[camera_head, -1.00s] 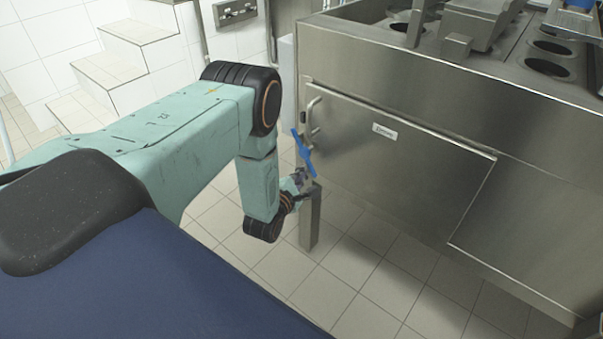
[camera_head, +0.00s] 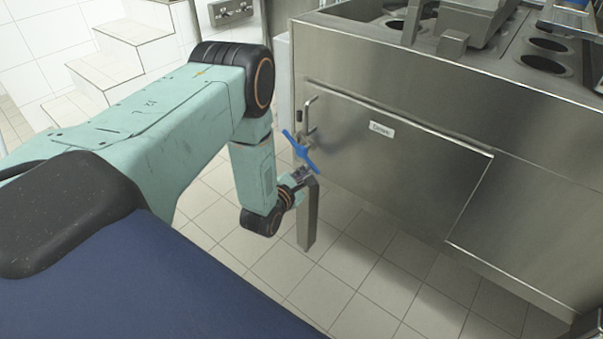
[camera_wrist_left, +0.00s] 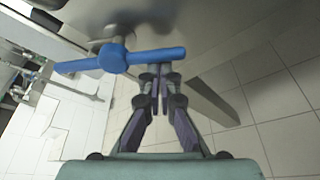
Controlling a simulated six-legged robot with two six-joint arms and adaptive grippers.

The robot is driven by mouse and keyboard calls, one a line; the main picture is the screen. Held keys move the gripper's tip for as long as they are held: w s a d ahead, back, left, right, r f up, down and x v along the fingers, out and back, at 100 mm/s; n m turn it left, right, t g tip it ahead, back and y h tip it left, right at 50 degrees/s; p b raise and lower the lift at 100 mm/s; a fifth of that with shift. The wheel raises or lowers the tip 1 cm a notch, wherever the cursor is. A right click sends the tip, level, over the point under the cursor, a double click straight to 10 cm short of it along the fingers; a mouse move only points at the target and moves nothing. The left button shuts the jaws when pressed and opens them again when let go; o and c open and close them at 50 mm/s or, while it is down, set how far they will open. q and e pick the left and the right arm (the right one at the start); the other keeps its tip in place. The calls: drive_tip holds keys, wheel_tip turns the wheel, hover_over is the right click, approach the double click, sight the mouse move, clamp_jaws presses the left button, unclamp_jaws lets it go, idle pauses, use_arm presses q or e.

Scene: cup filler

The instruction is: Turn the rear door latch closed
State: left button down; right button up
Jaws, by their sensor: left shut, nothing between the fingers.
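The rear door latch is a blue bar handle (camera_head: 301,150) with a round hub, at the left edge of the steel door (camera_head: 390,165). In the head view the bar slants from upper left to lower right. In the left wrist view the blue latch (camera_wrist_left: 112,58) crosses the upper part of the picture. My left gripper (camera_wrist_left: 158,72) is shut and empty, its fingertips at the right arm of the bar; I cannot tell whether they touch it. In the head view the left gripper (camera_head: 304,174) is small, just below the latch. My right gripper is not in view.
A metal machine leg (camera_head: 309,215) stands right beside the left gripper. A bent metal door handle (camera_head: 308,115) sits just above the latch. White tiled steps (camera_head: 125,60) are at the back left. The tiled floor (camera_head: 350,270) below the door is clear.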

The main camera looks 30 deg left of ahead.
use_arm(q)
drive_tip(key=shift+d+r, duration=0.7)
drive_tip(key=shift+r, duration=0.2)
drive_tip(key=shift+d+r, duration=0.1)
drive_tip(key=shift+r, duration=0.2)
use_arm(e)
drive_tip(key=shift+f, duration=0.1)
use_arm(q)
drive_tip(key=shift+w+r, duration=0.2)
drive_tip(key=shift+r, duration=0.1)
drive_tip(key=shift+f+b, duration=0.55)
drive_tip(key=shift+b, duration=0.1)
use_arm(e)
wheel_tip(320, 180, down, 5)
drive_tip(key=b, duration=0.4)
use_arm(q)
drive_tip(key=p, duration=0.5)
approach(310, 166)
wheel_tip(310, 166, down, 2)
drive_tip(key=s+a, duration=0.1)
drive_tip(key=s, duration=0.1)
drive_tip(key=shift+a, duration=0.15)
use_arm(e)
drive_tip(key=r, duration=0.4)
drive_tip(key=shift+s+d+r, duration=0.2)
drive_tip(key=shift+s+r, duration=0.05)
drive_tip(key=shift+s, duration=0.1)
